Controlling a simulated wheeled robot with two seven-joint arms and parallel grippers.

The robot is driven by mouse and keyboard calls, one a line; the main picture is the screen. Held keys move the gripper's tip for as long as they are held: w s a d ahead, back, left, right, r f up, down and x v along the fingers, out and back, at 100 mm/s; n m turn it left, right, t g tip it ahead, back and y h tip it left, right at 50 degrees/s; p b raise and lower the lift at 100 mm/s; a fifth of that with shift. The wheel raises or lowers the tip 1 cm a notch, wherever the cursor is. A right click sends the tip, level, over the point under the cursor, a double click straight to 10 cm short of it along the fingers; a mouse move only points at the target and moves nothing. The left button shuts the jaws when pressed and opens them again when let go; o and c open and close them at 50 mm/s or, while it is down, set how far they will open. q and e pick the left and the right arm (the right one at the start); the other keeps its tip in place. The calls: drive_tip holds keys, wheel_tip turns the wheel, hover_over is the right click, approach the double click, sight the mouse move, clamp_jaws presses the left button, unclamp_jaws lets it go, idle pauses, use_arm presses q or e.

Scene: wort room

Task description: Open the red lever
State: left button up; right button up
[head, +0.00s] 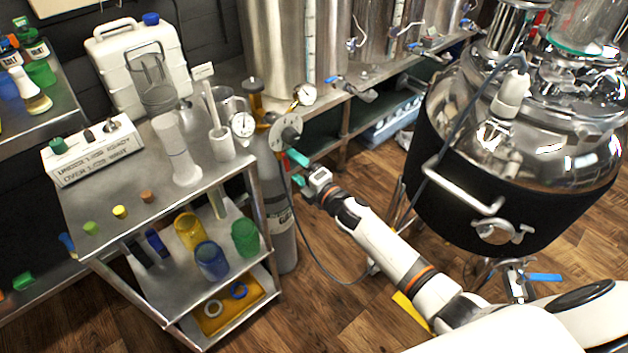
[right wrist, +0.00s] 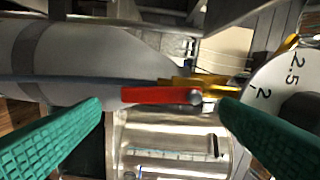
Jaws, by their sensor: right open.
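The red lever (right wrist: 160,96) shows in the right wrist view as a short flat bar lying crosswise, with a round pivot at its right end beside brass fittings (right wrist: 200,85). My right gripper (right wrist: 162,112) is open, with one green finger on each side of the lever; I see no clear contact. In the head view my right gripper (head: 297,169) is beside the gas cylinder (head: 281,225) and its gauges, close to a round grey disc (head: 286,131). My left gripper is not in view.
A steel cart (head: 110,237) with cups and lab items stands left of the cylinder. A large kettle with a black jacket (head: 470,190) stands to the right. A dark hose loops down near my right arm. Steel tanks (head: 280,40) stand behind.

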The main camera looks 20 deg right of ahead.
drive_tip(key=v, duration=0.9)
drive_tip(key=shift+s+p, duration=0.3)
drive_tip(key=shift+d, duration=0.1)
